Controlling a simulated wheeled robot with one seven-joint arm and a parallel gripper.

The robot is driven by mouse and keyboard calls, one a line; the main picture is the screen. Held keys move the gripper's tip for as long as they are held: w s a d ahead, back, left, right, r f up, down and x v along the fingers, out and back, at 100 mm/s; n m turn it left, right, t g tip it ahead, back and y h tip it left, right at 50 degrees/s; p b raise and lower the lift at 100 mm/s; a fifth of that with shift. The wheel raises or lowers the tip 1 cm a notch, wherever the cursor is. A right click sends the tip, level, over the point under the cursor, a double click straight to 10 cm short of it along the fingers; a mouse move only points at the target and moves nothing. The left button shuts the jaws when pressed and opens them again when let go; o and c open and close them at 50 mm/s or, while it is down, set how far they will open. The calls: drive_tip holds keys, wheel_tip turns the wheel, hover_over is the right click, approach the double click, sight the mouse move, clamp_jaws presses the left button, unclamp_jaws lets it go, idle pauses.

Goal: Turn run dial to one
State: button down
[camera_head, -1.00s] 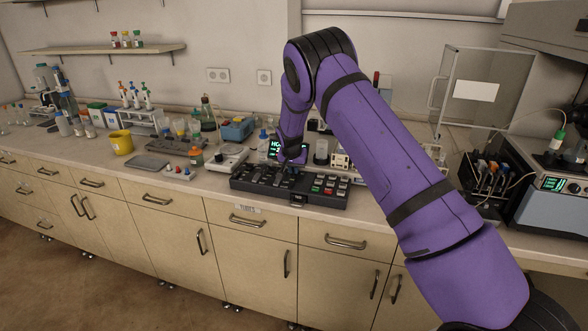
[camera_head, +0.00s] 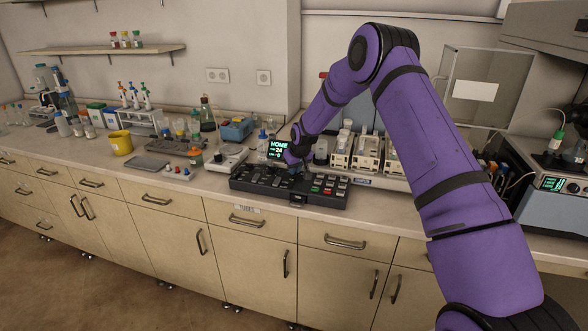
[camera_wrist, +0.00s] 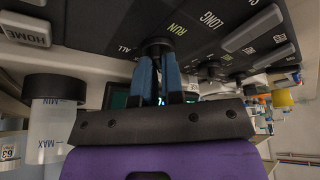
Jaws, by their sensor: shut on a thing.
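The black control panel (camera_head: 255,181) lies on the bench. In the wrist view its face (camera_wrist: 110,15) fills the top, with the labels RUN, LONG and ALL near the dial. The black run dial (camera_wrist: 155,45) shows at the tips of my gripper. My gripper (camera_wrist: 158,62) has blue fingers shut on this dial. In the head view my gripper (camera_head: 296,166) is small and partly hidden by my wrist over the panel. The dial's pointer and the "one" mark are not readable.
A bottle with MIN and MAX marks (camera_wrist: 57,125) is close beside my gripper in the wrist view. A yellow cup (camera_head: 121,143) is far left.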

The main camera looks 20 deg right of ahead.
drive_tip(key=shift+s+f+n, duration=0.15)
drive_tip(key=shift+f+n, duration=0.1)
drive_tip(key=shift+n, duration=0.05)
idle(0.4)
drive_tip(key=c, duration=1.2)
unclamp_jaws()
drive_tip(key=shift+c, duration=0.2)
drive_tip(key=shift+r, duration=0.1)
drive_tip(key=shift+r, duration=0.1)
drive_tip(key=v, duration=1)
drive_tip(key=shift+d+r, duration=0.15)
drive_tip(key=shift+r, duration=0.15)
